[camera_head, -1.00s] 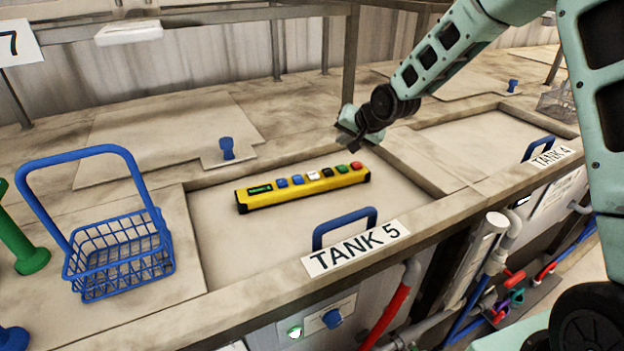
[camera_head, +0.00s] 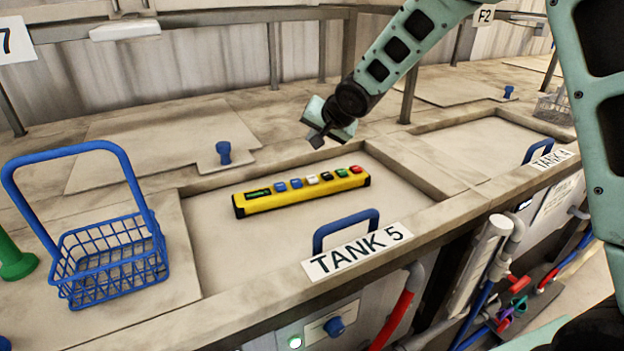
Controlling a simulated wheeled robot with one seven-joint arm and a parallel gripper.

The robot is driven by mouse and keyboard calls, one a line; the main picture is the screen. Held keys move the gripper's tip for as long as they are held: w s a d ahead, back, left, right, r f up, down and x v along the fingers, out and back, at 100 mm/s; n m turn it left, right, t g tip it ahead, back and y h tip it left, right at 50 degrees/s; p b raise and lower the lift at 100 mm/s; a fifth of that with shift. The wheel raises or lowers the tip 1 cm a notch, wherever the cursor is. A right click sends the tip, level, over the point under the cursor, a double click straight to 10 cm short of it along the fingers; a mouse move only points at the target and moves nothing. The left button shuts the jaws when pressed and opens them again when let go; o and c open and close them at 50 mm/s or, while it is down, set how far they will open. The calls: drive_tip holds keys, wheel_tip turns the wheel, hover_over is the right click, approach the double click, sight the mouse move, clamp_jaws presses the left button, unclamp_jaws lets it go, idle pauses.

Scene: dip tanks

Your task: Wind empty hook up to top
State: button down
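A yellow pendant (camera_head: 302,191) with a small green display and a row of blue, white, black, green and red buttons lies on the lid of Tank 5 (camera_head: 225,248). My gripper (camera_head: 318,138) hangs above and behind the pendant, over the tank's back edge, apart from it. Its fingers are small and dark in this view, and I cannot tell whether they are open or shut. No hook shows in this view.
A blue wire basket (camera_head: 110,262) with a tall handle stands on the left. A blue lid handle (camera_head: 346,230) rises behind the TANK 5 sign (camera_head: 358,250). A blue knob (camera_head: 223,152) stands behind the pendant. A metal post (camera_head: 410,92) rises behind my arm.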

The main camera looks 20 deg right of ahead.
sight(314, 180)
drive_tip(key=shift+f+b, duration=3.9)
drive_tip(key=shift+f, duration=0.45)
drive_tip(key=shift+f+b, duration=0.3)
drive_tip(key=shift+f, duration=0.1)
